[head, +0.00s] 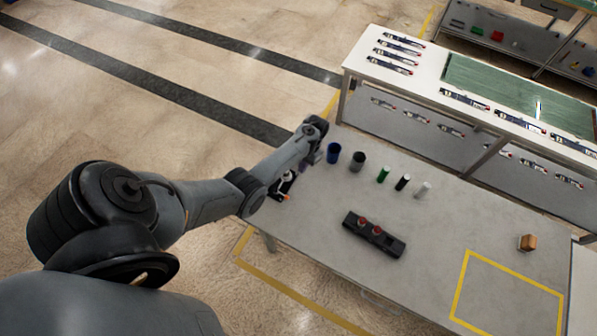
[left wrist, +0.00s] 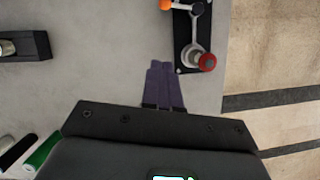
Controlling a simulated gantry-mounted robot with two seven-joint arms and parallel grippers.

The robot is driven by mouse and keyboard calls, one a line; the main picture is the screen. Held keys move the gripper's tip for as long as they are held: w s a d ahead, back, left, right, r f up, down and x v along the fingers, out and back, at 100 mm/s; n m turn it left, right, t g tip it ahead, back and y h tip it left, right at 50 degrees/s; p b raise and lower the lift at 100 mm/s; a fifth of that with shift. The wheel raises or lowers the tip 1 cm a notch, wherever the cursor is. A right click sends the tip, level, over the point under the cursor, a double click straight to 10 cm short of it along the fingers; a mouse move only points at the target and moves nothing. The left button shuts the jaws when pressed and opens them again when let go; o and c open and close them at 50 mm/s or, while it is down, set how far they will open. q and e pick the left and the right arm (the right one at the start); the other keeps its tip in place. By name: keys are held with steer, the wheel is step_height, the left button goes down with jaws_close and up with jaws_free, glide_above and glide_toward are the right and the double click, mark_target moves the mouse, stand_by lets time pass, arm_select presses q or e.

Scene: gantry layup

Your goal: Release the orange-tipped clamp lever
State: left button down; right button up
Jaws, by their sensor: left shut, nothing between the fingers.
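The clamp (left wrist: 192,42) is on the grey table in the left wrist view, with a dark base plate, a metal lever and a red knob (left wrist: 207,62). In the head view the orange tip (head: 284,197) shows at the table's left edge, with the arm partly over the clamp. My left gripper (left wrist: 161,66) has its purple fingers together and empty, beside the clamp and apart from the lever. In the head view the left gripper (head: 305,166) is small and partly hidden. My right gripper is not in view.
A blue cup (head: 333,152), a dark cup (head: 357,161) and green (head: 383,174), black and white cylinders stand in a row. A black block (head: 374,235) with two red tops lies mid-table. A brown cube (head: 527,242) is at the right. The table is clear between them.

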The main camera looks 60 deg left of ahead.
arm_select(q)
steer(key=b+x, duration=0.6)
steer(key=x, duration=0.3)
steer(key=shift+f, duration=0.15)
steer(key=s, duration=0.1)
steer(key=s+d+p, duration=0.1)
steer(key=shift+s, duration=0.4)
steer(key=shift+s+d+f+p, duration=0.1)
steer(key=shift+s+f+p, duration=0.15)
steer(key=shift+s, duration=0.3)
steer(key=shift+d, duration=0.1)
